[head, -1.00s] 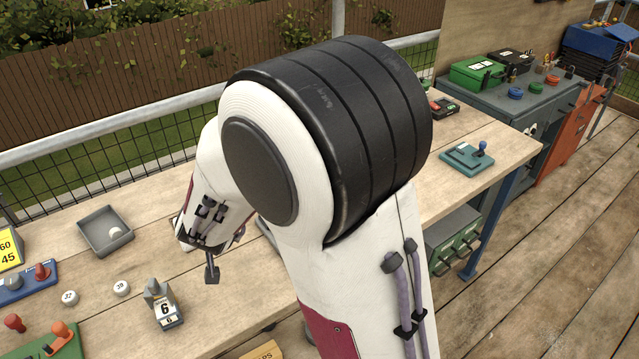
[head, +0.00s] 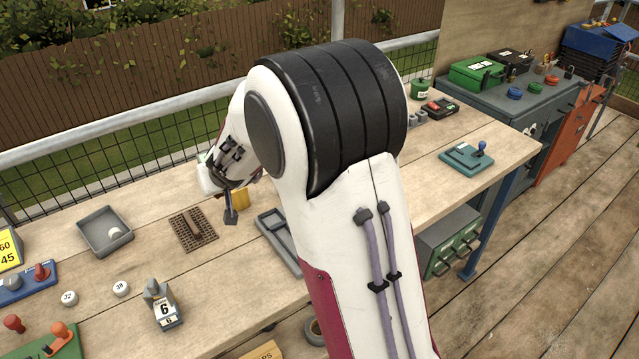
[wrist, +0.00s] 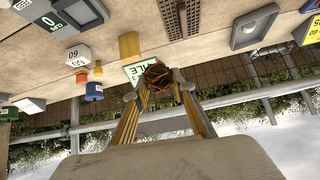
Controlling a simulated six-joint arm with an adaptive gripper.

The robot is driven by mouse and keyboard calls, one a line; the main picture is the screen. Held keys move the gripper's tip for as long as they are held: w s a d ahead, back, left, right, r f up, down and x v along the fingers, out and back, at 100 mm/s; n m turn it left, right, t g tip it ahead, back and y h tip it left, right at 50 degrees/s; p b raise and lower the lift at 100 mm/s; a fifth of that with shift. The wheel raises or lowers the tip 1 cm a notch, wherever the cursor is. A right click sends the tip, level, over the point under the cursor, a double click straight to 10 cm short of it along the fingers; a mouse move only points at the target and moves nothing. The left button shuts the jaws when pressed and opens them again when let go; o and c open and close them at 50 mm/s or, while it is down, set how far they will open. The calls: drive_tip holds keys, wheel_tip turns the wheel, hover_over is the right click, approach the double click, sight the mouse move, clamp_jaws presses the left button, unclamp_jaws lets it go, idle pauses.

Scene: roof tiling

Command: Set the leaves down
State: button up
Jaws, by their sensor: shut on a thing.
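My gripper (wrist: 157,84) is shut on a clump of brown leaves (wrist: 158,75) in the wrist view. The leaves sit between the two yellow-striped fingers, in front of a white sign with green lettering (wrist: 136,72). I cannot tell how high the leaves are above the bench.
The wooden bench (head: 125,200) holds a brown grid (head: 190,228), a yellow block (head: 241,199), a grey tray (head: 104,248) with a white thing inside, and a long grey tray (head: 275,245). A wire fence (head: 120,150) runs behind.

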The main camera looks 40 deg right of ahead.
drive_tip(key=w+d+n, duration=0.1)
drive_tip(key=w+d, duration=0.2)
drive_tip(key=d, duration=1.4)
drive_tip(key=w+d, duration=0.2)
drive_tip(key=d, duration=1.4)
drive_tip(key=shift+w+a+f, duration=0.1)
drive_tip(key=shift+f, duration=1.3)
drive_tip(key=shift+w+f, duration=0.1)
drive_tip(key=shift+f, duration=1.3)
drive_tip(key=shift+f, duration=3.15)
drive_tip(key=shift+f, duration=1.85)
drive_tip(key=shift+f, duration=0.15)
